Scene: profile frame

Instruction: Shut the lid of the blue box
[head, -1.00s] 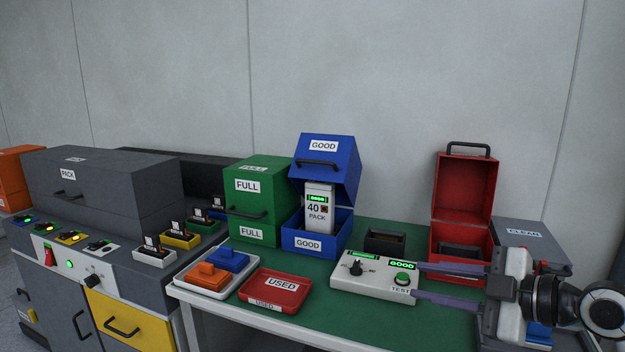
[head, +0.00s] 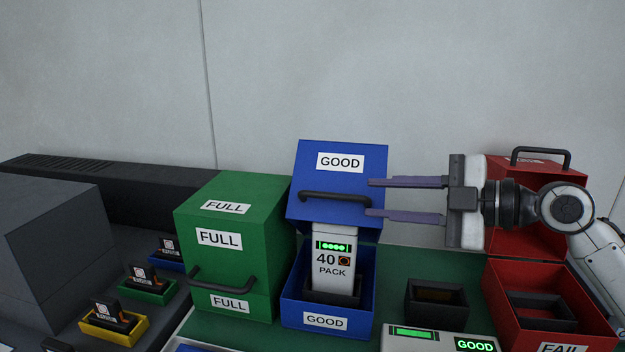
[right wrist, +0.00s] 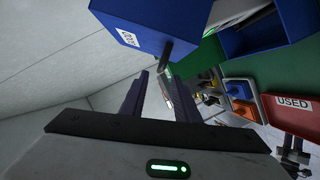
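The blue box (head: 327,303) marked GOOD stands on the green bench top with its lid (head: 365,163) raised and tilted back. A white battery pack (head: 335,262) reading "40 PACK" stands upright in the box. The lid has a dark handle (head: 335,198) on its front. My right gripper (head: 368,198) is open and empty, its purple fingertips at the lid's right edge by the handle's right end. In the right wrist view the lid (right wrist: 140,22) and handle (right wrist: 166,54) show just beyond the fingertips (right wrist: 152,75). My left gripper is not in view.
A closed green box (head: 245,235) marked FULL stands left of the blue box. An open red box (head: 560,325) marked FAIL stands at the right, partly behind my right arm. A small black holder (head: 437,300) and a white tester (head: 420,342) sit between them.

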